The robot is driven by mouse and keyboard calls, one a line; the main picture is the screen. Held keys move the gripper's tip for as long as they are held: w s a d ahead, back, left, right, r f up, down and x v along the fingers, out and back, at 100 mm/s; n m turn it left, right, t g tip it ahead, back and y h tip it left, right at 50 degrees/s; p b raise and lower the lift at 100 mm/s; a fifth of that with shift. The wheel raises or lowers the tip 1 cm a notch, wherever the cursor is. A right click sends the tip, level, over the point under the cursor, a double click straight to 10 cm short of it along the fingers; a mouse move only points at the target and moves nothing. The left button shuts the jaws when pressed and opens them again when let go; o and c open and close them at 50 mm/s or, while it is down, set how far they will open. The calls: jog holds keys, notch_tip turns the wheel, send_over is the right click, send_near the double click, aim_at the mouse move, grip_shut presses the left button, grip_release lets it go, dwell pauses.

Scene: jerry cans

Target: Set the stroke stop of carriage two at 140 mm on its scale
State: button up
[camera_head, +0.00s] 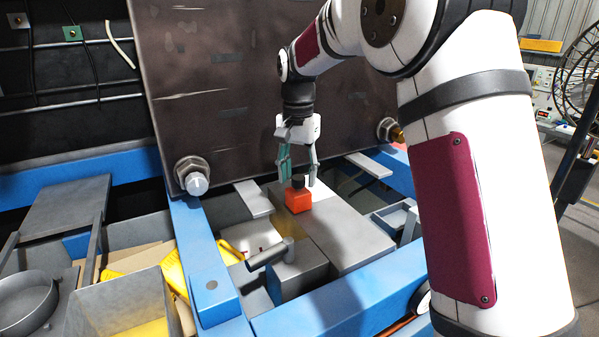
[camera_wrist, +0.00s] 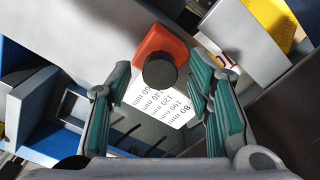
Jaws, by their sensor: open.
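The stroke stop is an orange block (camera_head: 299,203) with a black knob on top, on a grey carriage (camera_head: 350,232) below the big dark plate. In the wrist view the orange block (camera_wrist: 152,40) and black knob (camera_wrist: 160,71) are at upper middle. The stop's reading cannot be told. No carriage number is legible. My gripper (camera_head: 299,179) is open and points down above the stop, its green-padded fingers either side of the knob in the wrist view (camera_wrist: 158,80).
The dark plate (camera_head: 245,90) stands close behind my gripper. Grey bins (camera_head: 120,305) with yellow items are at left.

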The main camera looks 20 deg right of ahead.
jog(key=shift+f, duration=0.2)
jog(key=shift+c, duration=0.6)
grip_shut()
jog(key=shift+w, duration=0.1)
jog(key=shift+w+a+b, duration=0.2)
jog(key=shift+w+b, duration=0.8)
jog(key=shift+s, duration=0.1)
jog(key=shift+o, duration=0.6)
grip_release()
